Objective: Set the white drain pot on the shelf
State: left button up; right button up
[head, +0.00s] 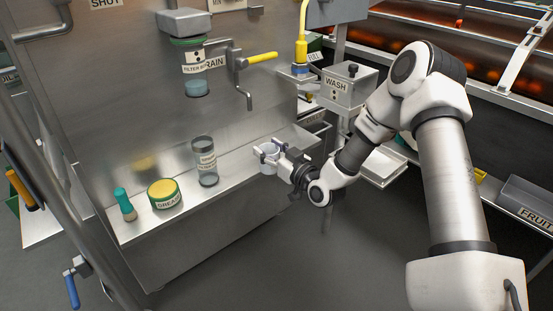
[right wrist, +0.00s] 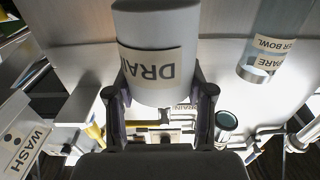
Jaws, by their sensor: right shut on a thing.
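The white drain pot (right wrist: 158,40) fills the upper middle of the right wrist view, with its upside-down DRAIN label readable. My right gripper (right wrist: 160,95) is shut on it, one finger on each side. In the head view the pot (head: 269,160) is small and partly hidden by the right gripper (head: 268,152). It appears at or just above the right part of the steel shelf (head: 232,185); I cannot tell whether it touches. My left gripper is not in view.
On the shelf stand a clear spare filter bowl (head: 205,165), a green-and-yellow grease tin (head: 164,193) and a teal-handled brush (head: 124,204). Above are a mounted filter bowl (head: 194,75) and a yellow-handled drain valve (head: 258,59). A grey WASH box (head: 347,88) stands to the right.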

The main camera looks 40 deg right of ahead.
jog(key=w, duration=0.2)
jog(key=w+b, duration=0.2)
jog(key=w, duration=0.1)
jog(key=shift+w+a+f, duration=0.2)
jog(key=shift+w+a, duration=0.05)
jog(key=shift+w, duration=1.2)
jog(key=shift+r, duration=0.1)
jog(key=shift+f, duration=0.45)
jog(key=o, duration=1.2)
jog(key=shift+s, duration=0.1)
